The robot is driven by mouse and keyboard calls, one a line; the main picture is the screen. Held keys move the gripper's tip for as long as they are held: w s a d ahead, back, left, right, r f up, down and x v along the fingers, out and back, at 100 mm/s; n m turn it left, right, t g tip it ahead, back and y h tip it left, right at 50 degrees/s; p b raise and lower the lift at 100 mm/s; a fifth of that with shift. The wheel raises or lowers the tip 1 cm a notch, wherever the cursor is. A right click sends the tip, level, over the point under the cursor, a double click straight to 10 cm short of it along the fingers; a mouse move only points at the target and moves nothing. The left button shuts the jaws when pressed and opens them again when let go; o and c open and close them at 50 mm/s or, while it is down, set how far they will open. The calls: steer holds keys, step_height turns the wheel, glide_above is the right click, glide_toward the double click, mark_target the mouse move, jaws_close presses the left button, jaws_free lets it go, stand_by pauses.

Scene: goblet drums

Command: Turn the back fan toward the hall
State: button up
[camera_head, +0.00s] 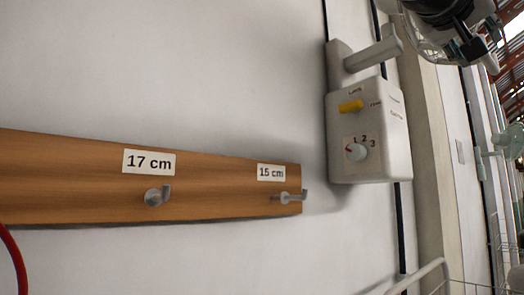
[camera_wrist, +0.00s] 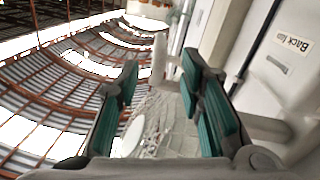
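The fan's white control box (camera_head: 392,140) hangs on the wall in the head view, with a yellow knob (camera_head: 350,106) and a dial (camera_head: 355,152) marked 1, 2, 3. A white arm (camera_head: 375,54) reaches right from its top. Thin guard wires (camera_head: 424,45) show beside my gripper (camera_head: 473,52) at the top right, mostly hidden. In the wrist view, my gripper (camera_wrist: 160,100) is open, its teal pads wide apart. The wire guard (camera_wrist: 165,118) and a pale round part (camera_wrist: 132,134) show between the fingers; I cannot tell whether they touch.
A wooden rail (camera_head: 70,180) with hooks and labels "17 cm" and "15 cm" runs along the wall at left. Another, pale green fan (camera_head: 508,140) stands farther off at right. A wire rack (camera_head: 433,276) is at the lower right. A red curve (camera_head: 14,262) shows at lower left.

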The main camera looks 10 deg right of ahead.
mark_target(491, 65)
steer(key=p+x, duration=0.2)
steer(key=x, duration=1)
steer(key=shift+c, duration=0.4)
jaws_close()
